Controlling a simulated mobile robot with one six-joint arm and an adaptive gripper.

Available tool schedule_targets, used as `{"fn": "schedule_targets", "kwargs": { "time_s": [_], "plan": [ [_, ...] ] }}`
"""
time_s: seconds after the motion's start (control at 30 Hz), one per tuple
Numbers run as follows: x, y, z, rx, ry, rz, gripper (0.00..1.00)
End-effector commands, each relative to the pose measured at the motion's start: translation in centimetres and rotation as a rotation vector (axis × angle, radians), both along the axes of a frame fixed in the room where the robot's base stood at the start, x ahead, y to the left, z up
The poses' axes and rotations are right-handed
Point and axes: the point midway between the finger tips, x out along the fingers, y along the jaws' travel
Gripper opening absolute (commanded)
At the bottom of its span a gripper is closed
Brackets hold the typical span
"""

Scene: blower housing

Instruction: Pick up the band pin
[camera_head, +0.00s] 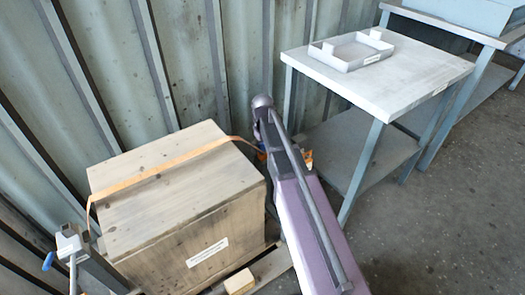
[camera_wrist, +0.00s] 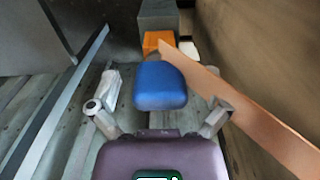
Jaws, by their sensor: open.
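In the wrist view a blue rounded grip (camera_wrist: 160,85), which I take to be the band pin, shows between the fingers of my gripper (camera_wrist: 165,92). The fingers are open, one to each side of the grip, with a visible gap on both sides. I cannot tell how far the grip lies beyond the fingertips. Behind it is an orange block (camera_wrist: 160,42) against a grey post (camera_wrist: 157,14). An orange band (camera_wrist: 235,100) runs from there to the right. In the head view my arm hides most of this spot.
The band (camera_head: 165,171) crosses the top of a wooden crate (camera_head: 175,190). A post with a blue handle (camera_head: 48,262) stands at the crate's left. A table (camera_head: 400,82) with a shallow tray (camera_head: 350,52) stands to the right. A ribbed metal wall (camera_head: 180,60) is behind.

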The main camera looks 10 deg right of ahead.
Motion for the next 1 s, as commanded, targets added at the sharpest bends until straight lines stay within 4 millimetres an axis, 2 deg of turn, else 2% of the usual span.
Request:
{"fn": "schedule_targets", "kwargs": {
  "time_s": [0.63, 0.67, 0.93, 1.0],
  "plan": [
    [-0.01, 0.02, -0.17, 0.000, 0.000, 0.000, 1.00],
    [0.00, 0.03, -0.17, 0.000, 0.000, 0.000, 0.94],
    [-0.01, 0.04, -0.17, 0.000, 0.000, 0.001, 0.14],
    [-0.01, 0.04, -0.18, 0.000, 0.000, 0.001, 0.10]
  ]
}}
